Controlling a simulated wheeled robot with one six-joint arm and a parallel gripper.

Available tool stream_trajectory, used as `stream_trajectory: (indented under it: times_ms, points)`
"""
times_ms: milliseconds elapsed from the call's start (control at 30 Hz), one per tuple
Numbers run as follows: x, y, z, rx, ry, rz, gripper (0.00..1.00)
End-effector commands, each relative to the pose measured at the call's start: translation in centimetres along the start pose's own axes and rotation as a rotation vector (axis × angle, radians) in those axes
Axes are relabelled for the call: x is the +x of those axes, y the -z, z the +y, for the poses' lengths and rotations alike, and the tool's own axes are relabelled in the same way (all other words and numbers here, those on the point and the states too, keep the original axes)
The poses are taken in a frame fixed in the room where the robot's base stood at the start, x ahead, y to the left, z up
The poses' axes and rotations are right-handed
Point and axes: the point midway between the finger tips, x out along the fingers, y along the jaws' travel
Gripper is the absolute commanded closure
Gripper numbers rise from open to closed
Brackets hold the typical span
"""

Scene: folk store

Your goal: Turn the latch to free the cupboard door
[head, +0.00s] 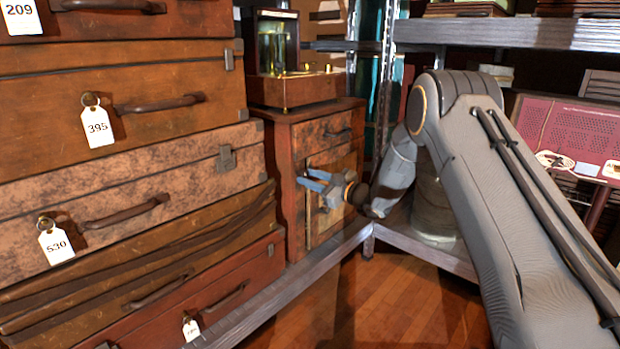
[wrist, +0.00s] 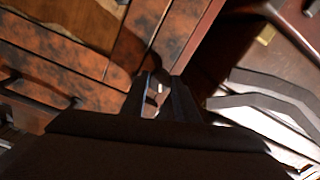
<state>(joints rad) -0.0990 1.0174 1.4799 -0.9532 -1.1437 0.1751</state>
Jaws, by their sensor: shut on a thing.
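The cupboard (head: 290,195) is a small reddish-brown wooden cabinet. It has a drawer on top and a paler-panelled door (head: 334,158) below, which looks closed. My gripper (head: 305,178), with blue fingers, is at the left edge of the door. In the wrist view my gripper (wrist: 163,77) has its fingers close together against the cupboard front, near a frame edge. A small pale piece, apparently the latch (wrist: 159,97), shows between the fingers, and they are shut on it. The latch is mostly hidden by the fingers, so its angle cannot be told.
A stack of tagged old suitcases (head: 130,160) stands close to the left of the cupboard. A wooden box with a brass instrument (head: 290,88) sits on top of it. A metal shelf edge (head: 290,290) runs below. Wooden floor (head: 400,305) is open in front.

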Motion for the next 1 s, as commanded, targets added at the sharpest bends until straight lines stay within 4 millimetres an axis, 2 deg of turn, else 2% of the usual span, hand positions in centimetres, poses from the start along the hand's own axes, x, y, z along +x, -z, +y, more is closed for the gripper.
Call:
stream_trajectory:
  times_ms: [700,1000]
  points:
    - [-0.01,0.12,0.02,-0.675,-0.003,-0.020,0.95]
    - [-0.01,0.10,-0.01,-0.912,-0.004,-0.028,0.95]
